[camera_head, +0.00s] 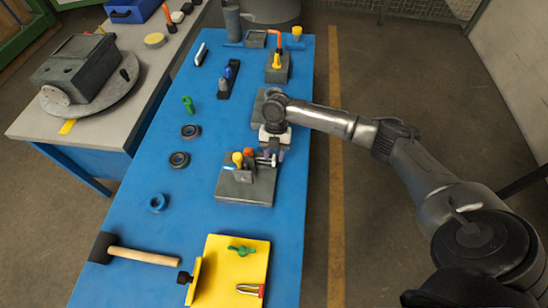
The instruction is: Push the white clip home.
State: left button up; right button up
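My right gripper (269,158) reaches in from the right and points down over a grey block fixture (246,190) on the blue table. Its fingers are small and partly hidden by the wrist, so I cannot tell whether they are open or shut. A yellow knob (237,158) and an orange-red knob (249,153) stand on the fixture, beside the fingers. I cannot make out the white clip; it may be hidden at the fingers or too small to see. My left gripper is not in view.
A yellow board (232,272) and a wooden-handled mallet (143,256) lie at the near end. Several rings, including a blue ring (157,202), and a green part (188,105) lie to the left. Another grey fixture (278,72) stands farther back. The table's left middle has free room.

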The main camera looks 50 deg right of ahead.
jog(key=shift+x, duration=0.85)
grip_shut()
